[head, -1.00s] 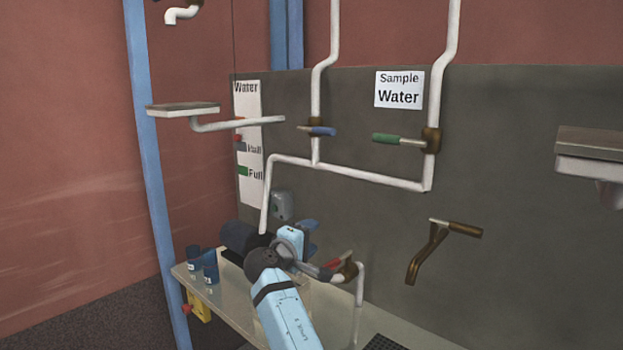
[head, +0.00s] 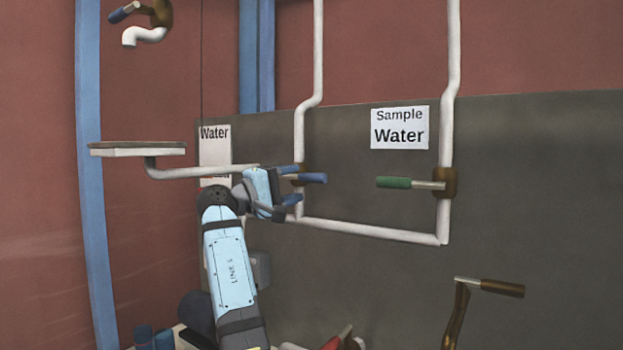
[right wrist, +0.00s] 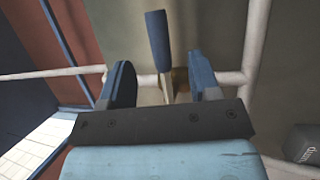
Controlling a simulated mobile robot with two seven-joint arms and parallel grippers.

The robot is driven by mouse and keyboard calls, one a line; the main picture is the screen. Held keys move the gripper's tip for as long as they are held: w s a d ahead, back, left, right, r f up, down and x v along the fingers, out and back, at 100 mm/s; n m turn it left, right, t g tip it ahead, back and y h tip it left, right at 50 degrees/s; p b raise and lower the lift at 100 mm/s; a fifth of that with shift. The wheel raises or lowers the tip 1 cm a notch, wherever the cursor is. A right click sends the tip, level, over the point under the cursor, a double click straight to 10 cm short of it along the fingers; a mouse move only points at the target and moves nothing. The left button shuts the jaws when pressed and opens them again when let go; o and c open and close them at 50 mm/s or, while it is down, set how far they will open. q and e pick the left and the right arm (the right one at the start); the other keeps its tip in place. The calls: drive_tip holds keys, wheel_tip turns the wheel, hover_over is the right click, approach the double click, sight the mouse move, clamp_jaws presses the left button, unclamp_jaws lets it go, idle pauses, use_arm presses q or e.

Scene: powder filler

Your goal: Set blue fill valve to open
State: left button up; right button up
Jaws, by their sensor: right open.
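The blue-handled valve (head: 313,178) sits on the white vertical pipe, with its handle lying roughly horizontal and pointing right. My right gripper (head: 291,185) is open just left of the handle in the head view, its fingers partly covering the brown valve body. In the right wrist view, the blue handle (right wrist: 158,42) stands out between and beyond the two open blue fingers (right wrist: 161,80), with no visible contact. My left gripper is not in view.
A green-handled valve (head: 395,182) is on the right pipe, below the Sample Water sign (head: 399,128). A white shelf (head: 135,151) and its pipe are left of my arm. Another blue-handled valve (head: 124,12) is at upper left. A brown crank (head: 500,288) is at lower right.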

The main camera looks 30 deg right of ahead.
sight(306, 180)
drive_tip(key=d, duration=0.3)
drive_tip(key=d+r, duration=0.1)
drive_tip(key=d, duration=0.1)
drive_tip(key=shift+d, duration=0.3)
clamp_jaws()
